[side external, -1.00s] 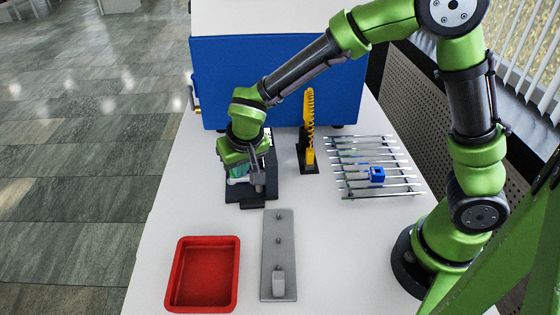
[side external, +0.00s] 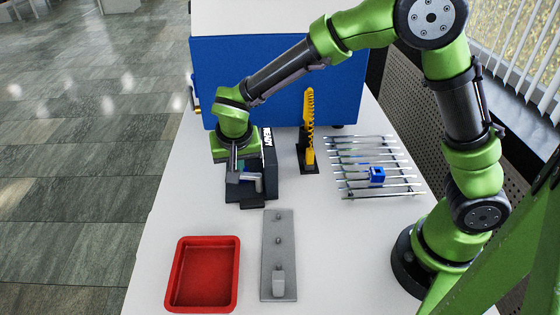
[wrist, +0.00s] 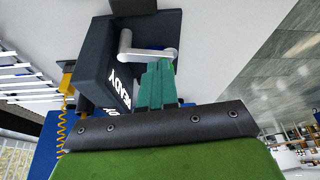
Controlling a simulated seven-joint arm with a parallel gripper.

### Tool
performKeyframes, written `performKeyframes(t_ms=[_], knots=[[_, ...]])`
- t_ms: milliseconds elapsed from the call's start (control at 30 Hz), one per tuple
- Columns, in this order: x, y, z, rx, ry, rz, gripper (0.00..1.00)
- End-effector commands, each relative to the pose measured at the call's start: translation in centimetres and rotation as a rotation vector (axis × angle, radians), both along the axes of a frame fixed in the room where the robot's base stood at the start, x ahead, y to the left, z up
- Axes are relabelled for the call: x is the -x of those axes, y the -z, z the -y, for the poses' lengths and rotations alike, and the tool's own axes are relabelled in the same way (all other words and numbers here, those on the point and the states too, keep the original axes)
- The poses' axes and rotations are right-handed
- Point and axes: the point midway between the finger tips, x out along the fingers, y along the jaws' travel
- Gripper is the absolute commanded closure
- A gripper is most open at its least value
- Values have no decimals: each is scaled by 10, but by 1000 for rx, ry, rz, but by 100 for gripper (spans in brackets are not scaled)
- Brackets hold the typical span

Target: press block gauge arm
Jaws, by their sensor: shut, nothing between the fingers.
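The block gauge is a dark housing (side external: 269,152) with white READY lettering on a dark base, left of the table's middle. It also shows in the wrist view (wrist: 112,75). Its pale grey arm (wrist: 148,53) is a bent lever reaching out from the housing; in the side view it is partly covered (side external: 254,178). My gripper (wrist: 160,64) is shut and empty, its teal fingers together with their tips at the lever's edge. I cannot tell whether they touch it. In the side view the fingers are mostly hidden behind my wrist.
A yellow coiled post (side external: 309,130) stands right of the gauge. A metal rod rack (side external: 350,152) holds a blue block (side external: 377,174). A grey pegged plate (side external: 268,270) and a red tray (side external: 235,262) lie in front. A blue-fronted machine (side external: 290,80) stands behind.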

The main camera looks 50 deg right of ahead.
Motion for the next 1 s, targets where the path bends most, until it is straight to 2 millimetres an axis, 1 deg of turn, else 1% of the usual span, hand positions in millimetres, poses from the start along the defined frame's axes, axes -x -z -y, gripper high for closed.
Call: performKeyframes(t_ms=[300, 500, 700, 1000], knots=[[-12, 1, 6, 2, 278, -2, 100], [-17, 1, 11, 1, 416, -1, 100], [-19, 1, 14, 1, 506, -2, 100], [-21, 1, 16, 1, 557, -2, 100]])
